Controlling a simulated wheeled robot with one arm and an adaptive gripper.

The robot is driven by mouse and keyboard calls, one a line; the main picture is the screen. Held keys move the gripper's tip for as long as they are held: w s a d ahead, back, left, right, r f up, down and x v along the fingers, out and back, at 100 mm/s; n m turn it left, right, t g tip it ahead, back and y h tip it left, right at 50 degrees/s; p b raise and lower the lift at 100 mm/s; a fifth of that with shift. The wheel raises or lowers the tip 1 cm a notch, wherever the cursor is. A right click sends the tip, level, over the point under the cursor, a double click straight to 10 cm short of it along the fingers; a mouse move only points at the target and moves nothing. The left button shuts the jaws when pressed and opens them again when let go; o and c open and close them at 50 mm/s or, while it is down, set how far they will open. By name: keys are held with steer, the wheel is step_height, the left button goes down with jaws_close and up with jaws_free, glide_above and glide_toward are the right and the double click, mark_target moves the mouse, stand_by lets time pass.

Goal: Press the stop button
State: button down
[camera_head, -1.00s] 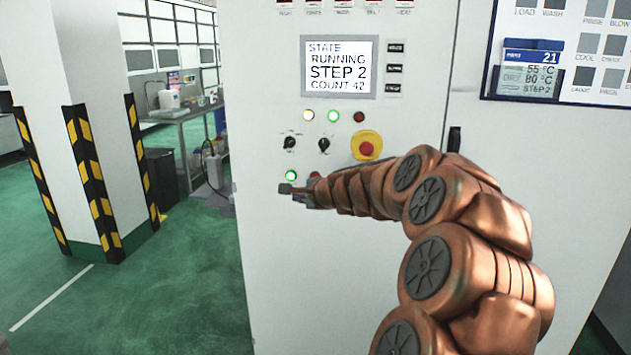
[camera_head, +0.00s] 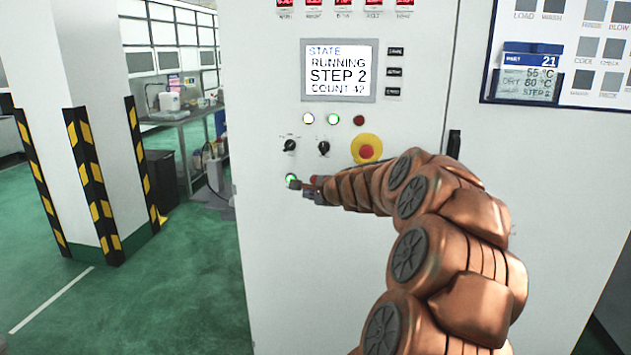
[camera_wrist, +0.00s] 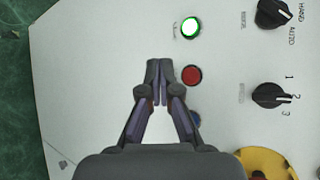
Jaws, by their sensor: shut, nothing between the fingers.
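The control panel has a small red push button (camera_wrist: 193,75) that I take for the stop button; in the wrist view it sits below the lit green button (camera_wrist: 190,28). My gripper (camera_wrist: 160,68) is shut and empty, its tips just left of the red button in that view. In the head view my gripper (camera_head: 294,184) overlaps the lower edge of the green button (camera_head: 291,179), and the red button (camera_head: 314,180) is partly hidden behind my gripper. Whether the tips touch the panel cannot be told.
A red emergency mushroom button on a yellow base (camera_head: 367,149) is up and right of my gripper. Two black selector knobs (camera_head: 290,145) sit above the buttons. A blue button (camera_wrist: 196,118) is partly hidden by a finger. The screen (camera_head: 339,70) reads RUNNING, STEP 2.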

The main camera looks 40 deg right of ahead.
steer(key=w+d+p, duration=0.1)
steer(key=d, duration=0.1)
steer(key=w+d+p, duration=0.1)
steer(key=w+d, duration=0.1)
steer(key=shift+w+d, duration=0.2)
steer(key=shift+d, duration=0.2)
steer(key=shift+w+d, duration=0.1)
steer(key=shift+d, duration=0.1)
stand_by(1.2)
steer(key=shift+w+d+f, duration=0.1)
steer(key=shift+d, duration=0.05)
steer(key=shift+w+d+p, duration=0.2)
steer(key=shift+d+p, duration=0.2)
steer(key=shift+p, duration=0.1)
stand_by(0.8)
steer(key=shift+a, duration=0.1)
steer(key=shift+s+a, duration=0.45)
steer(key=shift+a, duration=0.15)
steer(key=shift+a, duration=0.1)
